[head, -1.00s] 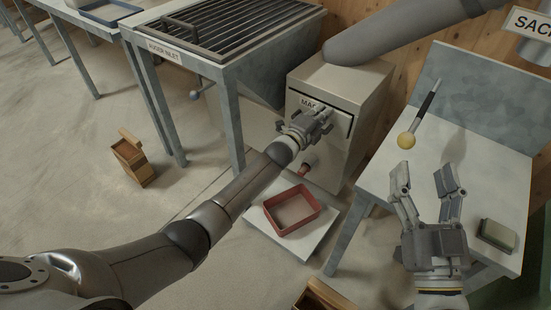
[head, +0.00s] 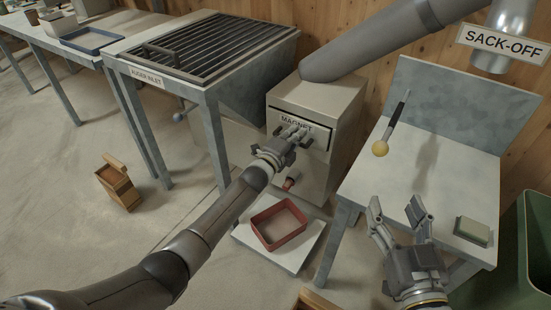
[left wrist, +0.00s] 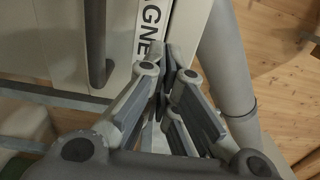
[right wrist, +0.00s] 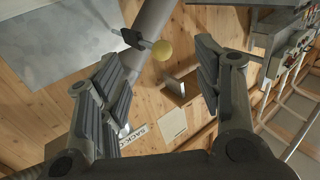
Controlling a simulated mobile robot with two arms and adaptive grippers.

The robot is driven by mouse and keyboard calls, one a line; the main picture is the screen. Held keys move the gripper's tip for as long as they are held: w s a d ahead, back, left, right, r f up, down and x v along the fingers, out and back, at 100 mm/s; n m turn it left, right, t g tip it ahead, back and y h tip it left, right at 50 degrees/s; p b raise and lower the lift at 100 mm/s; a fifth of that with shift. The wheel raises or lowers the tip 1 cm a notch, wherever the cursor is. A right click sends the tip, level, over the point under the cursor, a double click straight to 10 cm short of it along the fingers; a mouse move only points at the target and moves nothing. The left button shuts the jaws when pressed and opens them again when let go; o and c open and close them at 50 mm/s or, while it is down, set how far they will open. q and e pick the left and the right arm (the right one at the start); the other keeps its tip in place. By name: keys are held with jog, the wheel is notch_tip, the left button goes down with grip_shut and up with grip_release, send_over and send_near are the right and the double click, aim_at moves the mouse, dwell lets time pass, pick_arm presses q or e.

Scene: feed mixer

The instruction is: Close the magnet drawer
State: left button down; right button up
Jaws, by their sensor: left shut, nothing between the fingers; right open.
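The magnet drawer (head: 314,142) is in the front of the beige cabinet (head: 318,92), below its MAGNET label. It looks about flush with the cabinet front, with a dark line along its top and right edges. My left gripper (head: 294,132) is shut and empty, its fingertips at the drawer front by the label; part of the front is hidden behind it. In the left wrist view the shut fingers (left wrist: 164,75) are against or very near the labelled front; I cannot tell which. My right gripper (head: 396,208) is open and empty over the right table's front edge.
A red tray (head: 279,238) sits on a white platform below the cabinet. The grated auger inlet (head: 215,45) stands left of it. The right table (head: 420,160) holds a yellow-balled rod (head: 380,149) and a green-grey block (head: 473,231). A wooden box (head: 119,185) is on the floor.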

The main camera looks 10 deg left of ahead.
pick_arm(q)
jog(key=p+v, duration=0.3)
jog(key=v, duration=0.7)
jog(key=shift+s, duration=0.15)
pick_arm(e)
jog(key=s+d+f+g+h, duration=0.1)
jog(key=s+d+f+g, duration=0.1)
jog(key=s+f+g, duration=0.2)
jog(key=s+d+f+g+h, duration=0.1)
jog(key=s+f+g, duration=0.3)
jog(key=f, duration=0.5)
jog(key=shift+s+d+f+m+g+h, duration=0.35)
jog(key=shift+d+g, duration=0.2)
jog(key=shift+g, duration=0.25)
